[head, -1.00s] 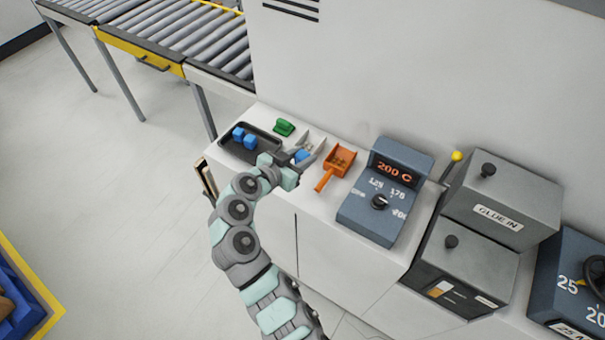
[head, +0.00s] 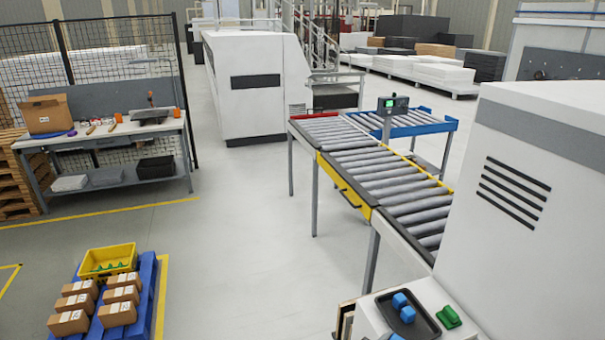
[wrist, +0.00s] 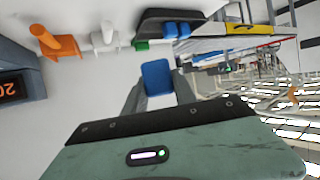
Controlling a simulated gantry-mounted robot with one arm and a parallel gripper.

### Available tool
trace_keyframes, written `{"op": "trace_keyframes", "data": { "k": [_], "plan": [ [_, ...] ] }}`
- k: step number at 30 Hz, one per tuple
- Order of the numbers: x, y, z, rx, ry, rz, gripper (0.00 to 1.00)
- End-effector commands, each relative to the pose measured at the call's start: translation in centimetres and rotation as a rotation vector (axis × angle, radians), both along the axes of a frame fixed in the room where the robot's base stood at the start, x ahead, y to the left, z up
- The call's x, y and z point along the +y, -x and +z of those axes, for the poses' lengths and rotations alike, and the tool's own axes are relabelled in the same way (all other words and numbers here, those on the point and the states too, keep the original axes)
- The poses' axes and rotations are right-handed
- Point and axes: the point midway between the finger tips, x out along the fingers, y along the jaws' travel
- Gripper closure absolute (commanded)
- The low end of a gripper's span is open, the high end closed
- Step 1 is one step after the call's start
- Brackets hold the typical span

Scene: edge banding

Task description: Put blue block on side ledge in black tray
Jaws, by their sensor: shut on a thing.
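The black tray (head: 431,325) sits on the white ledge (head: 372,318) of the machine, at the bottom of the head view, with two blue blocks (head: 400,301) in it. In the wrist view the tray (wrist: 150,16) is at the top, with blue blocks (wrist: 177,29) in it. My gripper (wrist: 157,88) is shut on a blue block (wrist: 156,74), apart from the tray. The arm is largely out of the head view. A bit of blue shows at that view's bottom edge; I cannot tell whether it is the held block.
A green piece (head: 449,317) lies right beside the tray. An orange scoop (wrist: 60,45) and a white divider (wrist: 108,32) show in the wrist view. The roller conveyor (head: 400,190) stands behind the ledge. A pallet with boxes (head: 115,305) is on the floor at left.

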Motion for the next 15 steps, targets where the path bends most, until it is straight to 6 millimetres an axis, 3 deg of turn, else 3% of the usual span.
{"op": "trace_keyframes", "data": {
  "k": [1,6,9,15],
  "plan": [
    [2.8,-0.3,-1.0,0.005,-0.001,0.095,1.00],
    [12.1,-0.9,-2.6,0.002,0.000,0.397,1.00],
    [16.5,-0.5,-2.9,0.000,0.001,0.526,1.00],
    [22.4,0.8,-3.1,0.000,0.002,0.695,1.00]
  ]
}}
